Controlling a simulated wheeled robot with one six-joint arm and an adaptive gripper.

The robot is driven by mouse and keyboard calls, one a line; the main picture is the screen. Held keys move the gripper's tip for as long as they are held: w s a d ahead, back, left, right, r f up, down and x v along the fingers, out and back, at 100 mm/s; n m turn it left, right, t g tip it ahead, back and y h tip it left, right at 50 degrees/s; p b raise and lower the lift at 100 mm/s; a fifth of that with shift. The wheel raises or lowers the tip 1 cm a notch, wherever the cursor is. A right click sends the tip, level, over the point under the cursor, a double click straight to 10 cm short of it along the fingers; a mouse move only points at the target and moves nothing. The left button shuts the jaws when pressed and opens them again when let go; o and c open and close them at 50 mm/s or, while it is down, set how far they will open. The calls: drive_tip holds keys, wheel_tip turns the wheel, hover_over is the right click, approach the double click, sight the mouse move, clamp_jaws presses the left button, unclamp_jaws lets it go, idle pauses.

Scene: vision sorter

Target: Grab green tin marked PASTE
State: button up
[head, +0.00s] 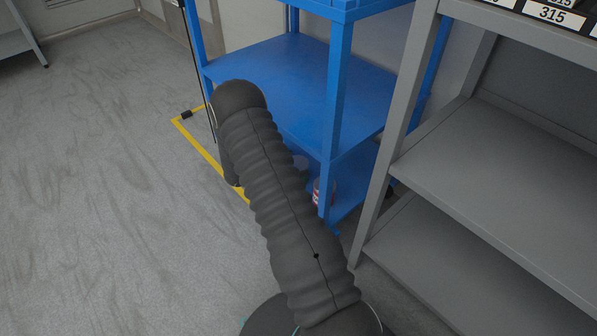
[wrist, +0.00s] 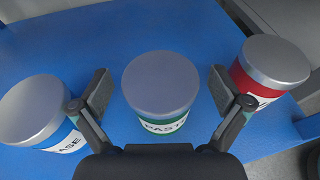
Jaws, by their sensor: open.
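The green tin marked PASTE (wrist: 165,122) stands upright on the blue shelf in the wrist view, its grey lid facing the camera. The label's last letters are partly cut off from sight. My gripper (wrist: 161,84) is open, with one finger on each side of the tin and a visible gap at both sides. I cannot tell from this view how far the fingers reach down beside it. In the head view my arm hides the gripper and the green tin.
A blue-labelled tin (wrist: 32,110) stands left of the left finger, close to it. A red tin (wrist: 266,78) stands right of the right finger. The blue shelf (head: 285,75) has a corner post near the red tin. A grey shelf unit (head: 490,185) stands to the right.

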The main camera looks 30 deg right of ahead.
drive_tip(key=shift+d+f, duration=0.1)
drive_tip(key=shift+d, duration=0.2)
drive_tip(key=c, duration=1.5)
drive_tip(key=shift+r, duration=0.2)
